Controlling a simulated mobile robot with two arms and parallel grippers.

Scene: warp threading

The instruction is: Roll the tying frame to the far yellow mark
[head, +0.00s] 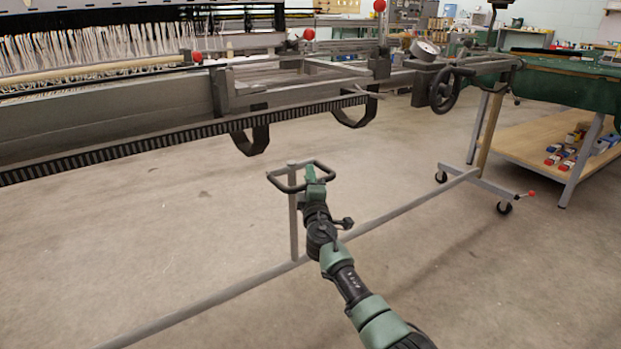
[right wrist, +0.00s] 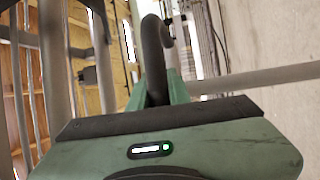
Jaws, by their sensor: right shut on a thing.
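The tying frame spans the head view: a long grey upper beam (head: 160,117) with a toothed rail, a low floor tube (head: 215,298), and a right-hand foot on black casters (head: 504,208). A dark loop handle (head: 283,188) stands on an upright post from the tube. My right gripper (head: 314,174) is shut on the right side of this handle. In the right wrist view, the curved dark handle bar (right wrist: 153,50) runs between the green fingers (right wrist: 160,90). I cannot make out a yellow floor mark. My left gripper is not in view.
A loom with white warp threads (head: 95,45) stands behind the beam at the left. A wooden-shelved bench (head: 535,150) with small coloured boxes stands close beyond the frame's right foot. A red-tipped lever (head: 531,194) sticks out by the caster. The concrete floor in front is clear.

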